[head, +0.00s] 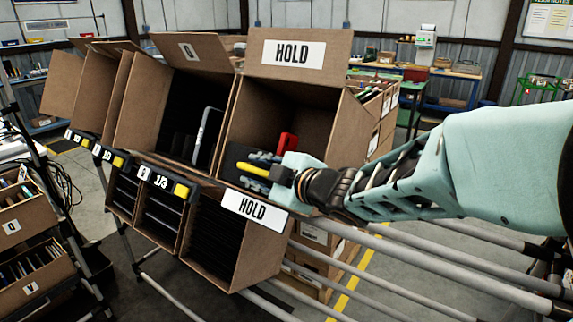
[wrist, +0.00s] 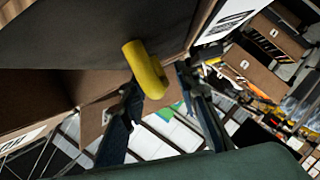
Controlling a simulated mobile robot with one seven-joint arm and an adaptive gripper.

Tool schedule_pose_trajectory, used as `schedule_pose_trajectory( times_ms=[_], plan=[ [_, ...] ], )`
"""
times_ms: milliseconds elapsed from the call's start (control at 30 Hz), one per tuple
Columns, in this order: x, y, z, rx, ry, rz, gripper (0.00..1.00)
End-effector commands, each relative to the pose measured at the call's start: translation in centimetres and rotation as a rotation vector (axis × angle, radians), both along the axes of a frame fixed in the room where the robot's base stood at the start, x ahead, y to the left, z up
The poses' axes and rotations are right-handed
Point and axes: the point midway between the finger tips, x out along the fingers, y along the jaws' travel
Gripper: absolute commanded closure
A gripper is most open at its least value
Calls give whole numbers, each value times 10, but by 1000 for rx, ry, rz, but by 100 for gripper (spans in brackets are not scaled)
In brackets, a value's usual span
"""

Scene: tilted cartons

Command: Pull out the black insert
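A tilted brown carton with a HOLD label (head: 292,53) stands at the middle of the head view. My gripper (head: 258,168) is at its lower front opening, beside a yellow piece (head: 252,170). In the wrist view a yellow rounded handle (wrist: 146,70) sticks out from a dark, flat panel (wrist: 100,40), which may be the black insert. My gripper (wrist: 160,85) is open there, one finger on each side of the handle, with a gap visible on the right. I cannot tell whether the left finger touches it. The arm hides part of the carton's front.
A red piece (head: 287,143) stands inside the HOLD carton. A lower carton (head: 232,238) holds several dark sheets. More tilted cartons (head: 170,110) stand to the left. Metal rails (head: 440,260) run below my arm.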

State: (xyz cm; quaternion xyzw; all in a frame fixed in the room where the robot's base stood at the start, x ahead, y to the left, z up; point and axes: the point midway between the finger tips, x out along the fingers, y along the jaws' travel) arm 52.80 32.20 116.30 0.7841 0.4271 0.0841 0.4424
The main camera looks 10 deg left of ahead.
Motion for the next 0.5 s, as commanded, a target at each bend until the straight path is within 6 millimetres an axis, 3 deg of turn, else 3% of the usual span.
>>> schedule_pose_trajectory(
  times_ms=[33,267,500],
  plan=[
    [0,0,0,0,0,0,76],
    [0,0,0,0,0,0,100],
    [0,0,0,1,0,1,100]
  ],
)
